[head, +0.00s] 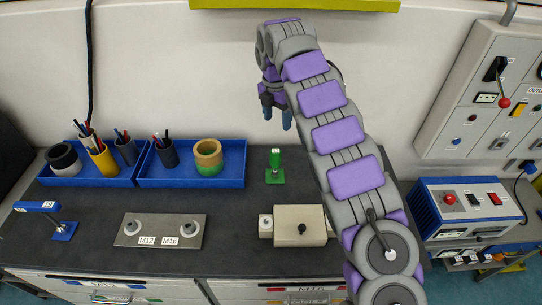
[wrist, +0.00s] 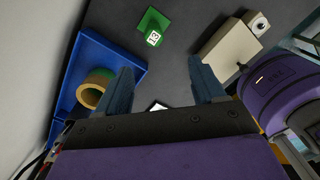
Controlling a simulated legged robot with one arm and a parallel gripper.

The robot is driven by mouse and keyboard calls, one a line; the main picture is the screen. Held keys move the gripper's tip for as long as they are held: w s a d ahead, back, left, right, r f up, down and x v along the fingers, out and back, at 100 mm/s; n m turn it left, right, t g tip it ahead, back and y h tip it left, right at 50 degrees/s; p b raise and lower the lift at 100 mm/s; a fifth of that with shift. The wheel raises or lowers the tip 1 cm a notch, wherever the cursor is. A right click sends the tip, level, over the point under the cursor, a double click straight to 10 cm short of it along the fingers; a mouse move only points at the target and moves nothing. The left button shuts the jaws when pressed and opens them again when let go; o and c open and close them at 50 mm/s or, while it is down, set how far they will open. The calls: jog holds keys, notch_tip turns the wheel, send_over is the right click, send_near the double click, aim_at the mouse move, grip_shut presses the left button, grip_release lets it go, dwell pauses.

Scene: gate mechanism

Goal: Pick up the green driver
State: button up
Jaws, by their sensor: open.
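The green driver (head: 275,160) stands upright on a green square base (head: 274,177) on the dark worktop. In the wrist view the driver (wrist: 153,38) shows from above, with a white label reading 13 on its top. My gripper (head: 276,120) hangs from the bent arm above the back of the worktop. Its two fingers are apart with nothing between them; in the wrist view the gripper (wrist: 162,85) points toward the worktop. The driver lies beyond the fingertips, between their lines, and is not touched.
A blue tray (head: 190,182) with a tape roll (head: 208,157) is left of the driver. A beige box (head: 300,226) stands in front, to its right. A plate labelled M12 and M16 (head: 160,230) and a blue driver (head: 38,206) are at left. The wall is close behind.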

jog(key=a+n, duration=0.1)
jog(key=n, duration=0.2)
send_over(277, 150)
jog(key=a, duration=0.2)
jog(key=shift+y, duration=0.3)
notch_tip(277, 150, down, 8)
jog(key=shift+a+r, duration=0.1)
jog(key=shift+r, duration=0.1)
jog(key=d+f, duration=0.2)
jog(key=f, duration=0.1)
jog(key=d+f, duration=0.1)
jog(key=f, duration=0.2)
jog(key=a+f, duration=0.1)
jog(key=f, duration=0.1)
jog(key=a+f, duration=0.1)
jog(key=f, duration=0.1)
jog(key=shift+s+a+f, duration=0.1)
jog(key=shift+d+f, duration=0.1)
jog(key=shift+d, duration=0.9)
jog(key=shift+c, duration=1.7)
jog(key=shift+a, duration=0.9)
jog(key=c, duration=0.6)
jog(key=shift+d, duration=0.2)
jog(key=c, duration=0.3)
jog(key=shift+d, duration=0.35)
grip_shut()
